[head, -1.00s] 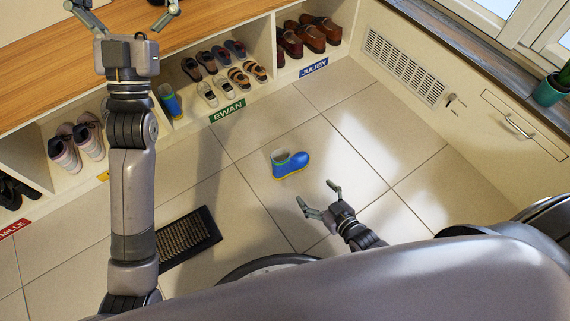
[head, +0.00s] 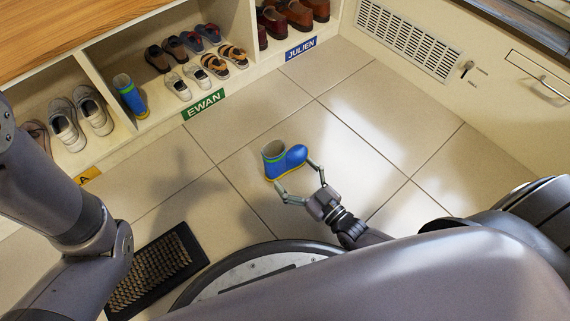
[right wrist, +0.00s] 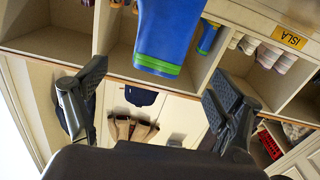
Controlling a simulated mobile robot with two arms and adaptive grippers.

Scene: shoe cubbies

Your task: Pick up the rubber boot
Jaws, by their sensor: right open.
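A blue rubber boot (head: 283,162) with a green band and yellow sole stands upright on the floor tiles. My right gripper (head: 297,177) is open, with its fingertips close to the boot on its near side. I cannot tell whether they touch it. In the right wrist view the boot (right wrist: 172,30) shows upside down beyond the open, empty fingers (right wrist: 157,82), and its foot end is cut off. A matching blue boot (head: 129,95) stands in the EWAN cubby and also shows in the right wrist view (right wrist: 208,37). My left gripper is out of view.
The shoe cubbies (head: 204,105) run along the back left, holding several pairs of shoes. A dark mat (head: 157,268) lies on the floor at lower left. A wall vent (head: 408,40) is at upper right. Floor around the boot is clear.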

